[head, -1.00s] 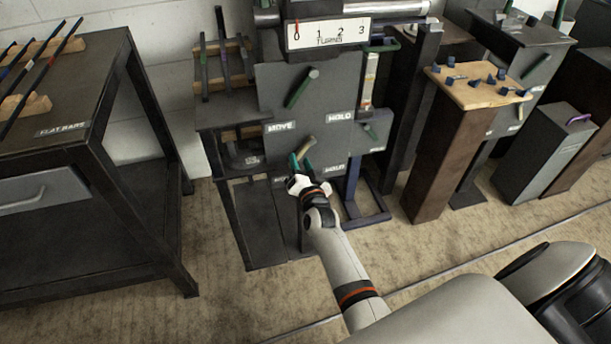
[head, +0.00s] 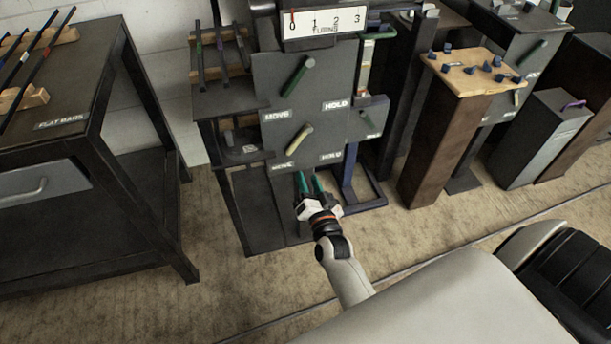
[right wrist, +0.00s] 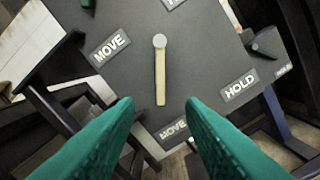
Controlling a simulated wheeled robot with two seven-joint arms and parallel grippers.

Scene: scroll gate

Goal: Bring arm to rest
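My right gripper (head: 310,184) is open and empty, its two green fingers apart, just below and in front of the grey panel (head: 270,95). In the right wrist view its fingers (right wrist: 160,125) spread on both sides, with nothing between them. The wooden-coloured lever (head: 300,138) on the panel is apart from the fingers; the right wrist view shows this lever (right wrist: 160,75) hanging from a round grey pivot between the MOVE and HOLD labels. A green lever (head: 294,75) sits higher on the panel. My left gripper is not in view.
A dark table (head: 95,85) with flat bars stands at the left. A brown pedestal (head: 440,140) with blue pieces on its wooden top stands right of the panel, and a grey box (head: 540,145) is farther right. A TURNS scale (head: 325,22) tops the panel. Carpet in front is clear.

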